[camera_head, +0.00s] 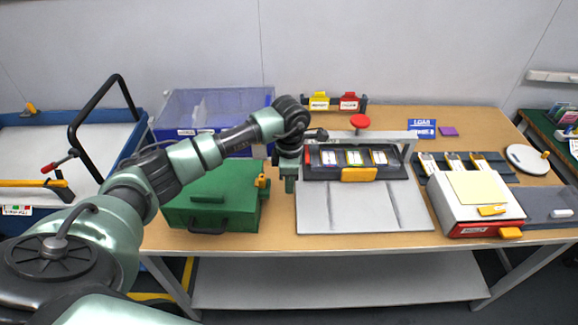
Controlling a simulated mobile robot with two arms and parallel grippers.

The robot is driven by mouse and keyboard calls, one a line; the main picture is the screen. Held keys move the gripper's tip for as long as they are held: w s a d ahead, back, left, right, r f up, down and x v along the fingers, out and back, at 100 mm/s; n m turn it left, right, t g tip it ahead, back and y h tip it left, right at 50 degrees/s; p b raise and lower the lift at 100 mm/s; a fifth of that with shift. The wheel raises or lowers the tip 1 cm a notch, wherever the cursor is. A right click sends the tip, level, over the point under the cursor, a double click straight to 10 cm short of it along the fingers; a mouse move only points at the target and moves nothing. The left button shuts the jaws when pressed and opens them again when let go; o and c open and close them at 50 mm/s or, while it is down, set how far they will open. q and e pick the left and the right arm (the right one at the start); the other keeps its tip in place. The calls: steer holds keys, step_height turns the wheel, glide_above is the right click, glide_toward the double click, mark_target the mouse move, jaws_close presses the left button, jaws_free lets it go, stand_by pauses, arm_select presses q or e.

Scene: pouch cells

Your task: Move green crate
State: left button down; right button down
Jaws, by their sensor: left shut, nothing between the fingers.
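The green crate (228,205) stands on the near left part of the wooden table, lid down, with a dark handle on its front and a yellow latch at its right edge. My left arm crosses in front of its left and upper parts and hides some of it. My left gripper (289,186) points down just right of the crate, between it and the grey press plate. Its fingers are shut and empty. I cannot tell its exact height above the table. My right gripper is not in view.
A blue translucent bin (205,102) stands behind the crate. A press frame with a red knob (360,121) and grey plate (318,207) is right of the gripper. A white and red box (470,200) stands farther right. A blue cart (30,125) is at left.

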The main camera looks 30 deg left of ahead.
mark_target(237, 184)
arm_select(q)
steer(key=a, duration=0.1)
steer(key=s+a+p, duration=0.1)
steer(key=s+a+f+p, duration=0.1)
steer(key=shift+a, duration=0.2)
steer(key=s+a+b, duration=0.1)
steer(key=a, duration=0.2)
steer(key=s+a+b, duration=0.1)
steer(key=s+a, duration=0.1)
steer(key=a, duration=0.1)
steer(key=s+a+b, duration=0.1)
steer(key=s+a, duration=0.1)
steer(key=a, duration=0.1)
steer(key=shift+a, duration=0.3)
steer(key=shift+s+r, duration=0.1)
